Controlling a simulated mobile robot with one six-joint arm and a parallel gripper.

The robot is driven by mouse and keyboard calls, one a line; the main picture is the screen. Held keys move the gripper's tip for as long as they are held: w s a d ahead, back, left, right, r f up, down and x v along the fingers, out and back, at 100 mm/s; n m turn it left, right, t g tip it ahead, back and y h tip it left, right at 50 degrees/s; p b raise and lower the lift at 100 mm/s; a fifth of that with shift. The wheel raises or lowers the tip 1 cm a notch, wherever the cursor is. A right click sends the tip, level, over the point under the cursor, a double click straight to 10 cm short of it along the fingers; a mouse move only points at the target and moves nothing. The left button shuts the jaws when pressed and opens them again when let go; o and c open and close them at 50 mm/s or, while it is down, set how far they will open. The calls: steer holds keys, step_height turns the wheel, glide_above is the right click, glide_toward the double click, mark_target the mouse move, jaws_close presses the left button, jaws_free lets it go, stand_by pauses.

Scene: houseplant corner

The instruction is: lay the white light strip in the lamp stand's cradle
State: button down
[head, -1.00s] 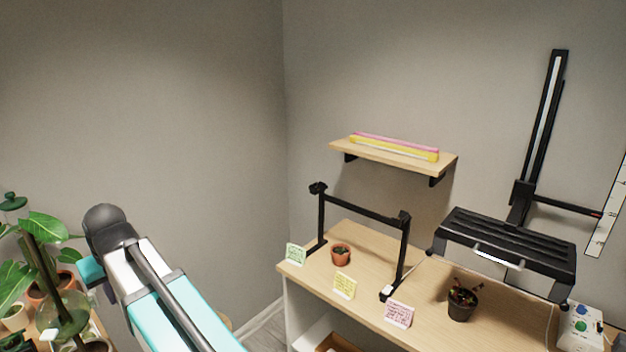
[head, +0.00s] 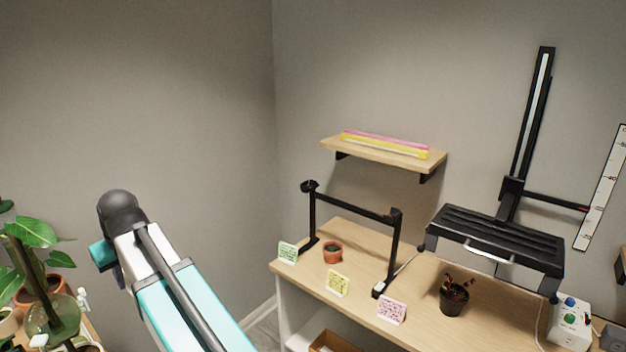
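Light strips lie side by side on a wooden wall shelf (head: 335,146): a pink strip (head: 392,140) at the back and a yellow strip (head: 418,154) in front. A thin pale line (head: 375,147) shows along them; I cannot tell whether it is the white strip. The black lamp stand (head: 350,207) stands on the wooden bench below, with two posts and a crossbar. Its cradle ends, left (head: 308,186) and right (head: 397,214), are at the post tops, and nothing lies across them. My arm is at lower left; my gripper is out of view.
On the bench (head: 420,322) are a terracotta pot (head: 332,253), a dark pot (head: 454,298), several note cards and a control box (head: 569,322). Plants (head: 35,235) crowd the far left.

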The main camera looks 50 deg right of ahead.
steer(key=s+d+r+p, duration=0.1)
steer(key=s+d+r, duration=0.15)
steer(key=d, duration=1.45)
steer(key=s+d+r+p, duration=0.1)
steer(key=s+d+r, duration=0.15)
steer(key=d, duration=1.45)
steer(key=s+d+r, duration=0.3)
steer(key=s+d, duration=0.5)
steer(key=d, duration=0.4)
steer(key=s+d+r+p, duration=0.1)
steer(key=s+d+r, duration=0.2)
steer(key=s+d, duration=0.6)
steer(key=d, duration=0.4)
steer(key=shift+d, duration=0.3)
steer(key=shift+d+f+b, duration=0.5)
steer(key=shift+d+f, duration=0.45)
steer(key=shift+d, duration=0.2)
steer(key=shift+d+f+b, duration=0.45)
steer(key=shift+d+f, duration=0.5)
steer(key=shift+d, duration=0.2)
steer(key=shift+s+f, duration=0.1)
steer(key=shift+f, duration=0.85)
